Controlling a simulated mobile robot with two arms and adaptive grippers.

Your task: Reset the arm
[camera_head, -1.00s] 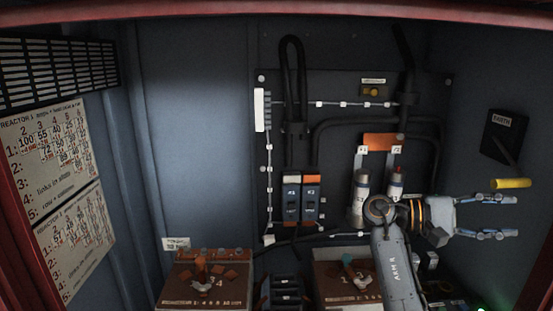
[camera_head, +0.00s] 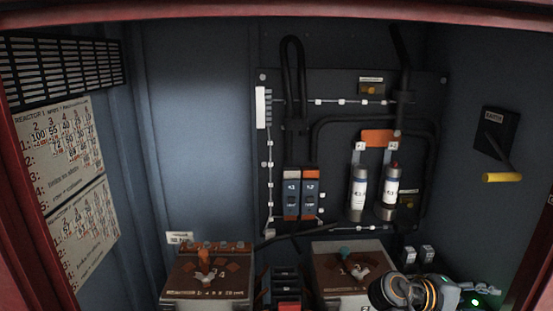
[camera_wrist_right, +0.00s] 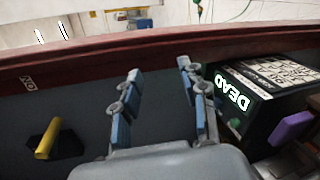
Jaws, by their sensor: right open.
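My right arm is low at the bottom right of the head view, and only its wrist joint and part of the right gripper (camera_head: 478,290) show there. In the right wrist view the two fingers of the right gripper (camera_wrist_right: 160,70) stand apart with nothing between them. The yellow-handled lever (camera_head: 501,178) on the right wall, under an EARTH label, is above and apart from the gripper. It also shows at the left of the wrist view (camera_wrist_right: 47,139). My left gripper is in neither view.
A dark box (camera_wrist_right: 262,95) with a lit DEAD display is close to the fingers' right in the wrist view. A red frame edge (camera_wrist_right: 90,62) runs beyond the fingertips.

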